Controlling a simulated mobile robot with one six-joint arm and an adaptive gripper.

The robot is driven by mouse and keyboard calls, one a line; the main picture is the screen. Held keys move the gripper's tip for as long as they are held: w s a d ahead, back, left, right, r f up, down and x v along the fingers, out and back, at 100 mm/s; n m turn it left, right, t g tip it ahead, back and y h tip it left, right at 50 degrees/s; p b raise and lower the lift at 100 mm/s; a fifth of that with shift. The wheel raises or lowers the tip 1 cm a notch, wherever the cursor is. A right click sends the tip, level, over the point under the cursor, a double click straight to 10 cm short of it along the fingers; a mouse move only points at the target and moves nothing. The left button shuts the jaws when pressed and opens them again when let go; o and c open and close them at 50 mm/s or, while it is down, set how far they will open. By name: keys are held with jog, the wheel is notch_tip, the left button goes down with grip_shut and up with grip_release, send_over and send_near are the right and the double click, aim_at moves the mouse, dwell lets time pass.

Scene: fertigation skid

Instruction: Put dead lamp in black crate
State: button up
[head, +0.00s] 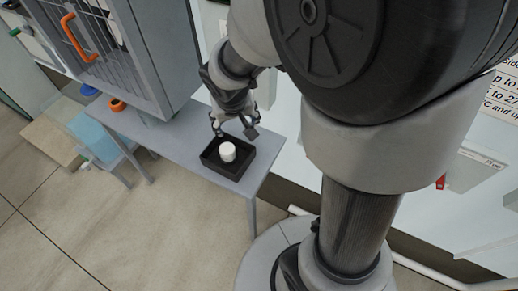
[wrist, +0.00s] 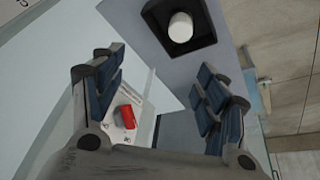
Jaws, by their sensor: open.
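A white cylinder (head: 227,152), which I take to be the dead lamp, stands upright inside the black crate (head: 209,162). In the wrist view the white cylinder (wrist: 181,27) shows in the black crate (wrist: 207,38) at the top, beyond my fingers. My gripper (head: 236,130) is open and empty, above the crate's far side in the head view. In the wrist view my gripper (wrist: 160,78) has its two blue-padded fingers spread wide, with nothing between them touching either one.
The crate sits on a narrow grey bench (head: 180,141). A grey cabinet with a barred door and orange handle (head: 78,38) stands left. An orange ring (head: 116,104) lies near it on the bench. A light-blue box (head: 96,137) is below. The floor in front is clear.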

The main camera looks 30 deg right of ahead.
jog(key=s+a+r+n, duration=0.1)
jog(key=s+r, duration=0.5)
jog(key=s, duration=0.4)
jog(key=s+r+y, duration=0.1)
jog(key=s+r, duration=0.6)
jog(key=s, duration=0.3)
jog(key=shift+a+n+t, duration=0.3)
jog(key=shift+a+n, duration=0.1)
jog(key=shift+f+b, duration=0.65)
jog(key=shift+b, duration=0.05)
